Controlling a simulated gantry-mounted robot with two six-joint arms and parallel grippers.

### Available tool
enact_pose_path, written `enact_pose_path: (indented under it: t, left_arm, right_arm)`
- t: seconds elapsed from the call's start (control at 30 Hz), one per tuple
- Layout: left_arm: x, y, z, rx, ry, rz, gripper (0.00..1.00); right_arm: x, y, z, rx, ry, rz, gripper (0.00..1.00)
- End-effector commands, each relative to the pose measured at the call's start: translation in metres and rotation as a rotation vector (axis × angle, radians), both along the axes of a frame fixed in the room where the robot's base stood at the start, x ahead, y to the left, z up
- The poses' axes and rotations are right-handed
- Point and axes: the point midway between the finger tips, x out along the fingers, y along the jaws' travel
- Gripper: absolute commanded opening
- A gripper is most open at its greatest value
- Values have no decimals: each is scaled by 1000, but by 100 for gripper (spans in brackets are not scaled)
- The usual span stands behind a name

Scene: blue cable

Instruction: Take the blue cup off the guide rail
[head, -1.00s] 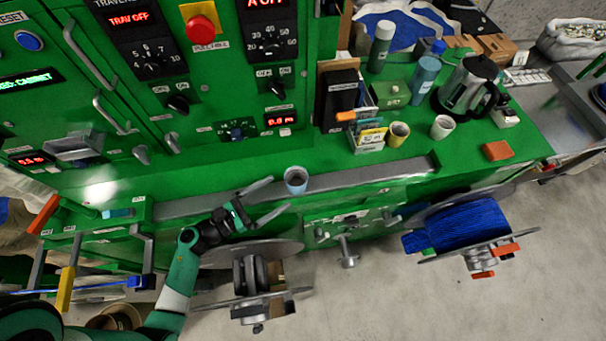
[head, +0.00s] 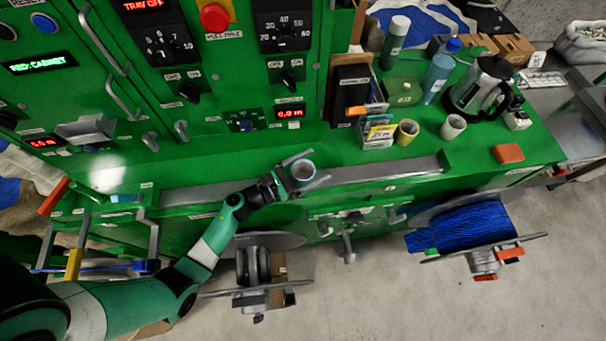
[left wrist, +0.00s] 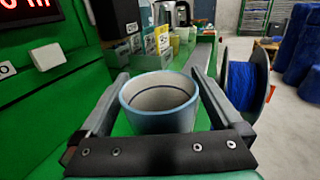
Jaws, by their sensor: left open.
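The blue cup (head: 302,173) stands upright on the grey guide rail (head: 385,171) along the front of the green machine. My left gripper (head: 306,168) is open, with one finger on each side of the cup. In the left wrist view the pale blue cup (left wrist: 160,104) sits between the two open fingers (left wrist: 160,98), its empty inside showing. Small gaps seem to show between the cup and the fingers. The cup's base is hidden in the left wrist view. My right gripper is not in view.
On the green top behind are a yellow cup (head: 407,131), a white cup (head: 452,127), a card holder (head: 379,129) and a kettle (head: 478,88). An orange block (head: 508,153) lies at right. The blue cable reel (head: 470,226) hangs below the front edge. The control panel rises behind the gripper.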

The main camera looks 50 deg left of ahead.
Motion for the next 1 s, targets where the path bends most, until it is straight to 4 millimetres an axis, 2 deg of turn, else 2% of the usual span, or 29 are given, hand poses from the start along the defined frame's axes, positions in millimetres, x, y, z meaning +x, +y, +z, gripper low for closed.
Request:
enact_pose_path:
  t: [0.07,0.5,0.53,0.8,0.93,1.0]
  left_arm:
    - [0,0,0,0,0,0,100]
    - [-1,0,0,-1,0,0,21]
    - [-1,0,0,0,-1,0,18]
    - [-1,0,3,0,-1,0,18]
    - [-1,0,15,0,-1,-1,18]
    - [0,0,27,0,-3,-1,18]
  right_arm:
    - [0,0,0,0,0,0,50]
    - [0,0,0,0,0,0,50]
    - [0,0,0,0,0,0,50]
    - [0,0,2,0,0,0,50]
    - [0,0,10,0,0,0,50]
    - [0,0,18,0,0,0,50]
